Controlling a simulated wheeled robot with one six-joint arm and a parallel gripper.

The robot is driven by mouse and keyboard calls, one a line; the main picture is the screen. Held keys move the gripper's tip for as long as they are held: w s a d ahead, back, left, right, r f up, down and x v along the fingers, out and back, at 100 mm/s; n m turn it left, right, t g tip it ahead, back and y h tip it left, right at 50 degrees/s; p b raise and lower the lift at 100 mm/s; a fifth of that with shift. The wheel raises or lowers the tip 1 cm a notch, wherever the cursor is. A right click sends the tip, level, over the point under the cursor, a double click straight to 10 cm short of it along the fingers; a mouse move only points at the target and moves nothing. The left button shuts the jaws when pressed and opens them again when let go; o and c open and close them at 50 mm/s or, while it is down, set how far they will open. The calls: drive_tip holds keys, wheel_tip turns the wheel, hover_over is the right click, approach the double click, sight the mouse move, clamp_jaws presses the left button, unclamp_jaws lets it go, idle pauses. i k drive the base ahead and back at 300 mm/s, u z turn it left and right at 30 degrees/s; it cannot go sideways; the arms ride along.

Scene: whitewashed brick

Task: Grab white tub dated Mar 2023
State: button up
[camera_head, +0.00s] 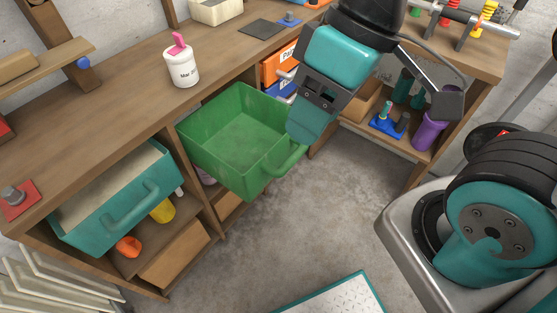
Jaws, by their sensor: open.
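The white tub (182,68) stands upright on the wooden bench top at upper left.
A teal bin (122,205) with a handle sits under the bench at left. A dark flat mat (262,28) and a cream box (215,10) lie along the bench top behind the tub. Bench space around the tub is clear. Open concrete floor (290,225) lies in front.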

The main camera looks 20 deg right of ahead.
sight(182, 67)
drive_tip(key=z, duration=0.05)
drive_tip(key=k, duration=0.6)
drive_tip(key=u, duration=0.65)
drive_tip(key=i, duration=0.4)
drive_tip(key=u, duration=0.65)
drive_tip(key=i, duration=1.15)
drive_tip(key=z, duration=0.4)
